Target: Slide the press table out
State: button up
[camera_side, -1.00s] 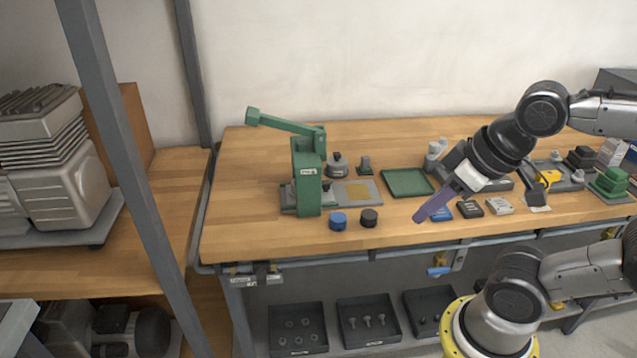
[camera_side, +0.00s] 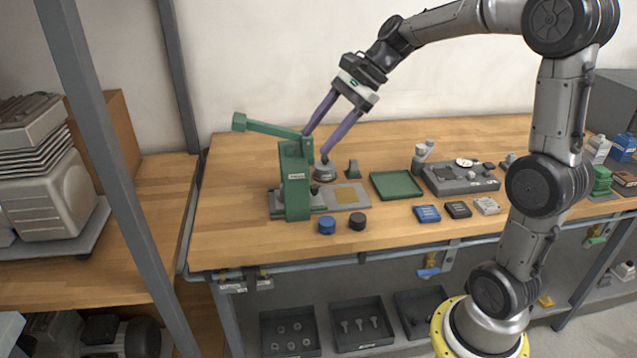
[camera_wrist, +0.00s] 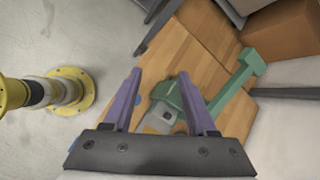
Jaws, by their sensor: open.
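The green press (camera_side: 296,180) stands on the wooden workbench, its lever (camera_side: 270,128) reaching up to the left. Its flat grey press table (camera_side: 340,196) lies at the base and extends to the right, with a yellowish square (camera_side: 345,195) on top. My gripper (camera_side: 314,147) is open and empty, its two purple fingers pointing down behind and beside the press head, above the grey round-topped part (camera_side: 324,171). I cannot tell whether a finger touches anything. In the wrist view the green press (camera_wrist: 180,98) shows between and beyond the fingers (camera_wrist: 160,88), partly hidden by one.
A blue knob (camera_side: 327,225) and a black knob (camera_side: 357,221) stand in front of the press table. A green tray (camera_side: 397,186) lies to its right, with a grey fixture (camera_side: 460,180) and small boxes beyond. A small dark stand (camera_side: 352,170) is behind the table.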

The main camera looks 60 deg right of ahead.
jog(key=w+d+f+m+t, duration=0.1)
jog(key=w+d+f+m, duration=0.15)
jog(key=d, duration=0.35)
jog(key=w+d+f+m, duration=0.2)
jog(key=d+f, duration=0.2)
jog(key=d, duration=0.2)
jog(key=m, duration=0.3)
send_near(315, 186)
jog(key=shift+n+y, duration=0.25)
jog(key=shift+y, duration=0.05)
jog(key=x, duration=0.8)
jog(key=shift+w+f, duration=0.2)
jog(key=shift+f, duration=0.1)
grip_shut()
